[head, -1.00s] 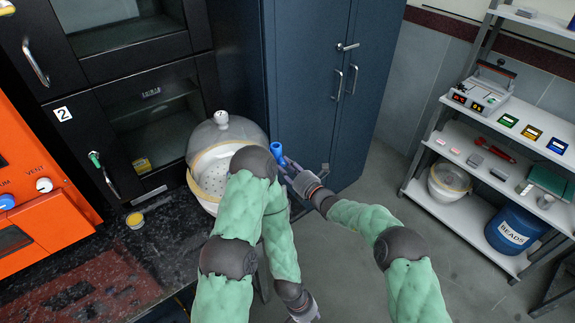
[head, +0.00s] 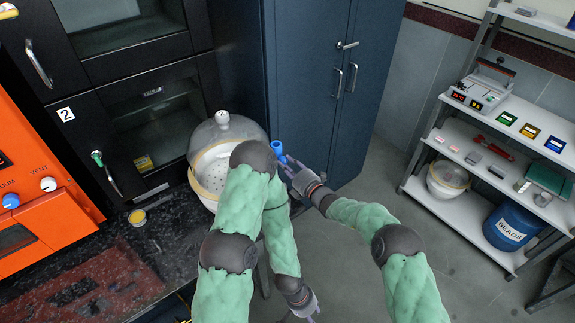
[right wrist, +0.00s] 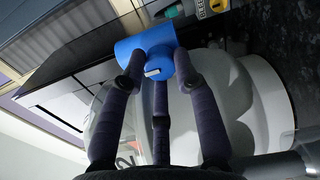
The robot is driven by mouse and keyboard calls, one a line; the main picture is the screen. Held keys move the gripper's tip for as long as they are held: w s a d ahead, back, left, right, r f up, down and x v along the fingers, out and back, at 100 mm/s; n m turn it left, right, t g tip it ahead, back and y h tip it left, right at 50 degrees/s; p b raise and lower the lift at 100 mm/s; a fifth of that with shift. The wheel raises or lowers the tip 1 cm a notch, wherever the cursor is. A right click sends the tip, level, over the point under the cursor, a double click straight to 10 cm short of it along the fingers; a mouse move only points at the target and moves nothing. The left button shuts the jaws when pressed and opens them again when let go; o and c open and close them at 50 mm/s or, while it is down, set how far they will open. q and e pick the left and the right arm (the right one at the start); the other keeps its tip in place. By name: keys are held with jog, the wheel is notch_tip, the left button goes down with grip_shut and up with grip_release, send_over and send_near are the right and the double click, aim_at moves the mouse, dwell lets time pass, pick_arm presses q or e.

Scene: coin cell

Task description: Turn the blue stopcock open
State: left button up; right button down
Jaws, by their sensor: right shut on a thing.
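The blue stopcock (head: 276,147) stands at the right side of a clear glass dome (head: 226,137) over a white perforated plate. My right gripper (head: 287,164) is shut on the stopcock. In the right wrist view, the stopcock (right wrist: 146,47) is a blue cylinder with a small white mark, and the dark fingers (right wrist: 158,85) press against it. How far it is turned cannot be told. My left gripper (head: 308,303) hangs low in front of the bench; its fingers are too small to judge. My left arm covers part of the vessel's front.
A dark blue cabinet (head: 312,75) stands close behind the stopcock. An orange vacuum unit (head: 45,215) sits on the black bench at left, with a small yellow-rimmed dish (head: 137,218) nearby. White shelves (head: 480,195) stand at right. The floor between is clear.

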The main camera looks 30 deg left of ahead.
dwell(0.3)
jog(key=c, duration=0.9)
grip_release()
jog(key=shift+w, duration=0.1)
jog(key=shift+c, duration=0.2)
jog(key=v, duration=1.2)
jog(key=shift+f, duration=0.15)
